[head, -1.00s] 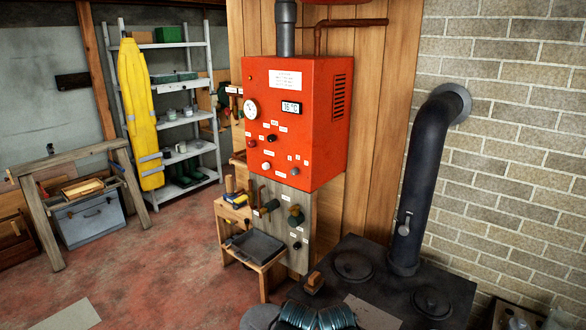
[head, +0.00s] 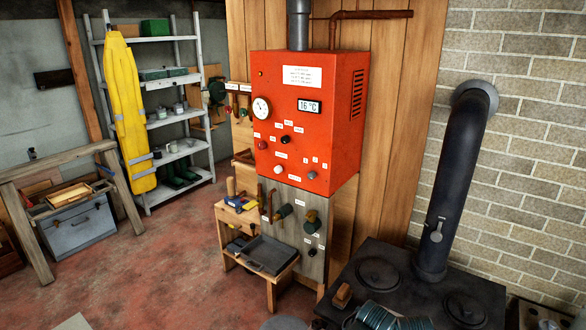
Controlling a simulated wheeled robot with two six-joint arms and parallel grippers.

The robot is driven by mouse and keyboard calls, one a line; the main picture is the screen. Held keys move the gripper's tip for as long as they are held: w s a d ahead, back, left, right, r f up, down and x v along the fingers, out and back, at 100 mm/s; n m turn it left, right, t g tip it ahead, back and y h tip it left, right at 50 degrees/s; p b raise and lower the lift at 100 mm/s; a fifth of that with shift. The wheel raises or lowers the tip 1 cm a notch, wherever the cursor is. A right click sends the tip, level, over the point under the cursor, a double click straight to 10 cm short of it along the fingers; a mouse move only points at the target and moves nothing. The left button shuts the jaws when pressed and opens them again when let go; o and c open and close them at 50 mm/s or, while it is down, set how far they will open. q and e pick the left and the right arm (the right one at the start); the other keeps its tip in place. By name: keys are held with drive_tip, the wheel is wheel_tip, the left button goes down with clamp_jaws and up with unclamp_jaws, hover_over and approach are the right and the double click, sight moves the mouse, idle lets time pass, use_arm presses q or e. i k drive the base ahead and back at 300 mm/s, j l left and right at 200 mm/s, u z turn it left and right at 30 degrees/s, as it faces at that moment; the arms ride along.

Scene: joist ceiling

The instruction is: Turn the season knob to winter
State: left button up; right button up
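The red boiler cabinet (head: 335,160) hangs on the wood-plank wall in the middle of the head view. Neither of my grippers is in view.
A black stove (head: 440,290) with a thick flue pipe (head: 460,180) stands at the right. A teal ribbed hose (head: 390,318) lies at its front edge. A small wooden bench (head: 235,215) holding tools and a tray (head: 268,254) stands below the boiler. The red floor at left is open.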

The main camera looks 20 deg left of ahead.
sight(278, 170)
drive_tip(key=i+j+z, duration=0.15)
drive_tip(key=j, duration=1)
drive_tip(key=j+z, duration=0.15)
drive_tip(key=j, duration=0.95)
